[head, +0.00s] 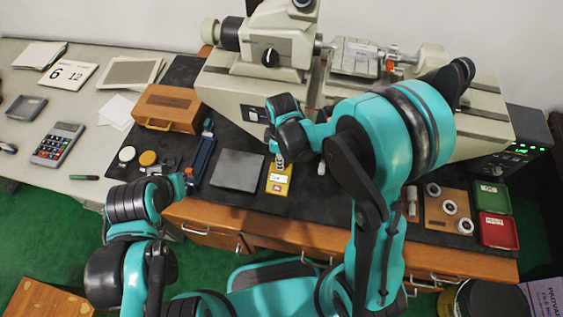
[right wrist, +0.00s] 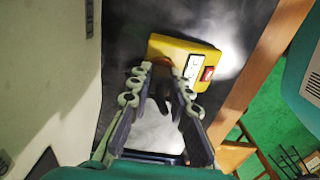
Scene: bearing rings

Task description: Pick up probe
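My right gripper (head: 279,160) is over the yellow box (head: 278,185) on the dark mat. In the right wrist view, the fingers of the right gripper (right wrist: 161,76) are apart, with their tips close to the near edge of the yellow box (right wrist: 186,61), which has a white label and a red switch. A dark shape shows between the fingers; I cannot tell whether it is the probe. No probe can be picked out with certainty. My left gripper (head: 184,183) is low at the mat's left front edge, and its fingers are too small and hidden to read.
A grey plate (head: 238,170) and a blue tool (head: 201,158) lie left of the yellow box. The large measuring machine (head: 237,87) stands behind. A wooden ring tray (head: 448,213) and green (head: 492,197) and red (head: 498,231) boxes are at right.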

